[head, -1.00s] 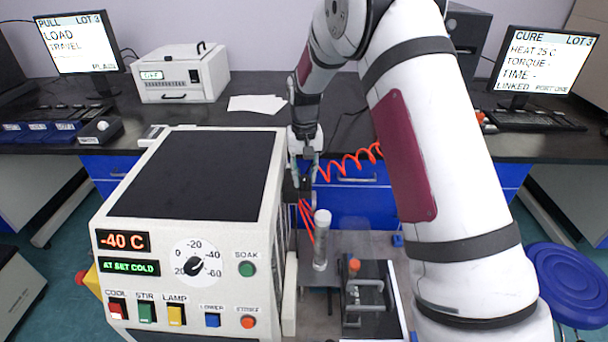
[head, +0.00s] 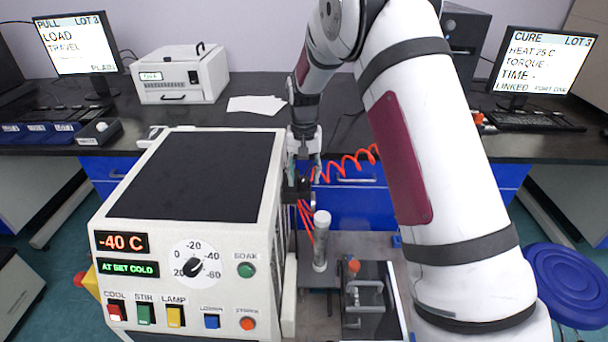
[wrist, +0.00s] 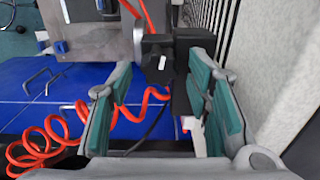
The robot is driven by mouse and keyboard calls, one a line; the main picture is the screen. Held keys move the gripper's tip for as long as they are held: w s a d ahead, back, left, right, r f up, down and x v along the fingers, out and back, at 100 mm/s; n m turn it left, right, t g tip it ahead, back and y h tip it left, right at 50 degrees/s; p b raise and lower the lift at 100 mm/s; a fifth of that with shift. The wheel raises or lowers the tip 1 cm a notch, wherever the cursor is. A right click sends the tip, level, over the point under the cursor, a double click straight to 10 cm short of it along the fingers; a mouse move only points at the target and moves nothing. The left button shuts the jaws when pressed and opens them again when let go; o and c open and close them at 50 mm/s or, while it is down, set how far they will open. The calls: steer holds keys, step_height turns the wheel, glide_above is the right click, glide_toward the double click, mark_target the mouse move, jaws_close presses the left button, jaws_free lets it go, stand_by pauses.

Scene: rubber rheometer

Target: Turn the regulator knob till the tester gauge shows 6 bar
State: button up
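My gripper (wrist: 162,78) is open, its two teal-padded fingers apart. A black fitting (wrist: 182,88), which looks like the regulator, lies between and beyond the fingers, closer to the right finger. I cannot tell whether a finger touches it, and its knob is not clearly distinguishable. A small white part (wrist: 195,130) shows low beside the right finger. In the head view my gripper (head: 303,170) points down just right of the white cold-bath cabinet, at the black fitting (head: 297,189). No gauge face or pressure reading can be made out.
The cabinet (head: 282,200) stands close on the left. A coiled red hose (head: 345,165) runs beside my gripper, and red tubes (head: 306,218) hang below. A clear cylinder (head: 321,240) and a clamp fixture (head: 362,300) stand in front. Blue drawers (wrist: 55,95) lie behind.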

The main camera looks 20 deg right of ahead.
mark_target(304, 178)
step_height(304, 178, up, 12)
stand_by(0.7)
stand_by(1.3)
steer(key=f+n, duration=0.4)
steer(key=n, duration=0.1)
steer(key=f+n, duration=0.4)
steer(key=n, duration=0.1)
steer(key=f+n, duration=0.5)
steer(key=shift+s+n, duration=0.2)
steer(key=shift+n, duration=0.1)
jaws_close()
